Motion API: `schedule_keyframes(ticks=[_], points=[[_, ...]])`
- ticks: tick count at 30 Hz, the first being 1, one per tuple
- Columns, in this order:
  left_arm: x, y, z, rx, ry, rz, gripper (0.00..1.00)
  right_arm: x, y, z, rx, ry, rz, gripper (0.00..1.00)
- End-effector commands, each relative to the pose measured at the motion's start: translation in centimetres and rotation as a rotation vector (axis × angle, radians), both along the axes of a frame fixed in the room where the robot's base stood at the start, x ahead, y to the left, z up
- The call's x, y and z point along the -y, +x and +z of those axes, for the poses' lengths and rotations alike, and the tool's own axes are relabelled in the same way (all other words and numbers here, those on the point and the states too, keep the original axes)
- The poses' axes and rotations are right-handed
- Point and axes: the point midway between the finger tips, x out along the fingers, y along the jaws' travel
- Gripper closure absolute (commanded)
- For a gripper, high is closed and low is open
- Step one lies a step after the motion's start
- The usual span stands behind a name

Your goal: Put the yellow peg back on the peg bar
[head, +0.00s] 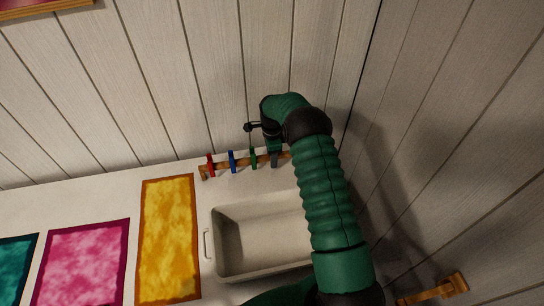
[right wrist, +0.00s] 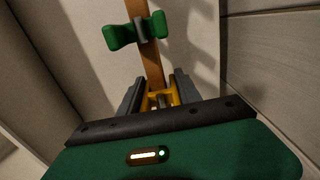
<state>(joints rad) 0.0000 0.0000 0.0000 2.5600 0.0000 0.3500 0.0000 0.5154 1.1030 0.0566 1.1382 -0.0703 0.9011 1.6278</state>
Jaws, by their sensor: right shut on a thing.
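The wooden peg bar (head: 222,170) stands at the back of the white table, behind the basin. A red peg (head: 211,165), a blue peg (head: 232,161) and a green peg (head: 253,158) sit along it. My right gripper (head: 273,160) is at the bar's right part, beside the green peg. In the right wrist view, it is shut on the yellow peg (right wrist: 159,99), in line with the bar (right wrist: 152,66). I cannot tell whether the peg grips the bar. The yellow peg is hidden in the head view. My left gripper is not in view.
A pale basin (head: 224,262) stands in front of the bar, partly covered by my right arm. Yellow (head: 168,240), pink (head: 84,262) and teal (head: 14,268) cloths lie to the left. Plank walls close off the back and right. A wooden fitting (head: 440,291) is at lower right.

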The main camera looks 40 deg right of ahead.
Motion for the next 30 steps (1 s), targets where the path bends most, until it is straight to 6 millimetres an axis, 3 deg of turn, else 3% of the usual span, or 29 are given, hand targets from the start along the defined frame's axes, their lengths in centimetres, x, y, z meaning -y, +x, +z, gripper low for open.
schedule_keyframes(ticks=[8,9,14,24,30], points=[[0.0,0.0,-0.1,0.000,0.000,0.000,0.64,0.0,0.0,-0.2,-0.002,0.000,0.000,0.98],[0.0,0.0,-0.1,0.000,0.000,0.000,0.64,0.0,0.0,-0.3,-0.002,0.000,0.000,0.56],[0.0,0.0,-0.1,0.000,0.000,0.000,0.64,0.0,0.0,-0.2,-0.001,0.000,0.000,0.35],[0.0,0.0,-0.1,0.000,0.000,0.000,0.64,0.0,0.0,0.1,0.000,-0.001,0.000,0.34],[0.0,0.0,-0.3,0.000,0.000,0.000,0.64,0.0,0.1,3.6,0.003,-0.003,-0.001,0.34]])
